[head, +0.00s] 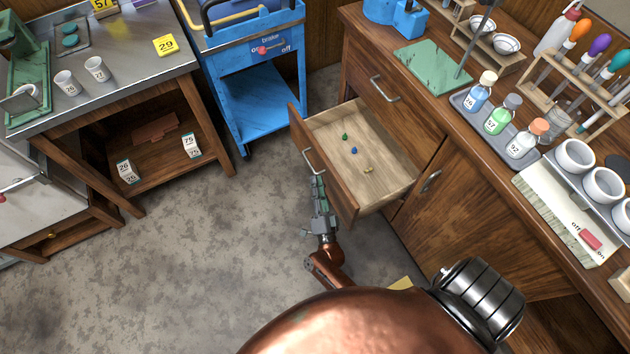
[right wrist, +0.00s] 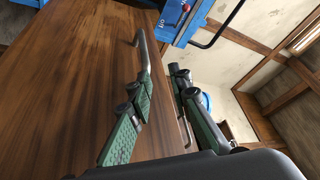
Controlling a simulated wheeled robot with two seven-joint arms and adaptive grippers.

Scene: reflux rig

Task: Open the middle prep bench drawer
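The prep bench drawer (head: 365,155) stands pulled out, its pale inside showing, below another closed drawer (head: 372,82). Its wooden front also fills the left of the right wrist view (right wrist: 70,90). The bar handle (head: 308,158) is on the drawer front; it also shows in the right wrist view (right wrist: 144,50). My right gripper (head: 319,188) is at the near end of this handle. In the right wrist view its green fingers stand apart, with a gap between them, close to the handle. One finger hides part of the bar; contact cannot be told. My left gripper is out of view.
Small green, blue and yellow pieces (head: 353,150) lie in the drawer. Bottles on a tray (head: 470,104) and white cups (head: 575,157) stand on the bench top. A blue cart (head: 262,95) stands behind. The floor (head: 220,235) left of the drawer is clear.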

